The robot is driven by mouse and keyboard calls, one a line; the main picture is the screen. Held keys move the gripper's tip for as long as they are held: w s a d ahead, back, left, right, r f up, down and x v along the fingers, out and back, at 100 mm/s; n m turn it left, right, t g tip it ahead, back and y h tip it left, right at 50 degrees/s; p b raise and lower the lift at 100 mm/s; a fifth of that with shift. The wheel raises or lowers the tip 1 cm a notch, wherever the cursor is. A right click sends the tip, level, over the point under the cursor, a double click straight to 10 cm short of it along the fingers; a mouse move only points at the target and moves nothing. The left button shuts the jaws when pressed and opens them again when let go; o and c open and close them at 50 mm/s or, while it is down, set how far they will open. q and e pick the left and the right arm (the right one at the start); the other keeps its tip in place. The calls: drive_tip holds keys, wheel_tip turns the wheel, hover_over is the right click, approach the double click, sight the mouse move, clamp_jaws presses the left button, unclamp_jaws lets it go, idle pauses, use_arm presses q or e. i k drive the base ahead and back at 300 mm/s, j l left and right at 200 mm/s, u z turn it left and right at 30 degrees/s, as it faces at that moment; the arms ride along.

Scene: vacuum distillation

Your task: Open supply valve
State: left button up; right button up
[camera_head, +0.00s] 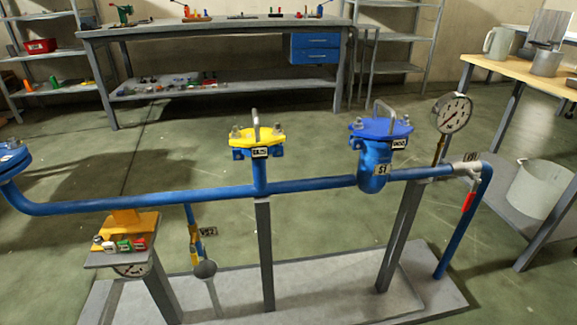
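A blue pipe (310,185) runs across the view on grey posts. At its right end is a grey valve body (464,169) with a red lever (468,201) hanging down along the descending pipe. A branch below the pipe carries a fitting with a yellow part (195,243) and a tag beside it. A yellow flanged cover (257,137) and a blue flanged cover (381,128) with metal handles sit on top. The small tags are mostly too small to read, so I cannot tell which valve is the supply valve. Neither gripper is in view.
A round gauge (453,112) stands above the pipe's right part. A small stand (122,259) with coloured controls is at lower left. A workbench (210,29) is behind, and a wooden-topped table (540,73) is at right. Green floor (330,125) between is open.

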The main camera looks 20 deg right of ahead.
sight(471, 195)
drive_tip(key=z, duration=1.75)
